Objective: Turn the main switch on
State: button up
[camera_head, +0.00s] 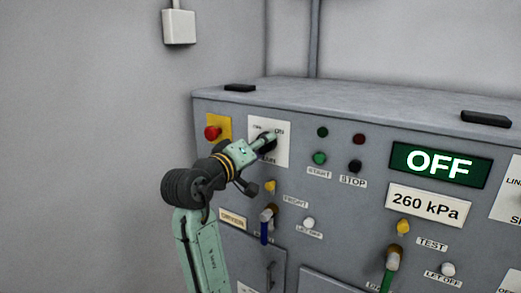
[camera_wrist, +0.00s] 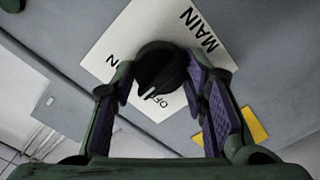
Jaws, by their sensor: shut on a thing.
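The main switch is a black rotary knob (camera_wrist: 160,66) on a white plate (camera_wrist: 105,45) lettered MAIN, with OFF and part of ON showing in the wrist view. The knob's white mark points down-left in that view, close to the OFF letters. My gripper (camera_wrist: 160,78) is shut on the knob, with one finger pad on each side. In the head view the white plate (camera_head: 284,153) is at the panel's upper left, and my gripper (camera_head: 268,143) reaches it from the lower left, hiding much of the knob.
A red button (camera_head: 212,132) on a yellow plate sits just left of the switch. Green START (camera_head: 319,158) and black STOP (camera_head: 355,166) buttons are to the right. The display (camera_head: 440,165) reads OFF. A blue-handled valve (camera_head: 265,228) is below.

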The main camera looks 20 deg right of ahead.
jog(key=shift+m+b, duration=1.75)
jog(key=shift+m, duration=2.75)
jog(key=o, duration=1.1)
jog(key=shift+o, duration=0.2)
jog(key=v, duration=1.2)
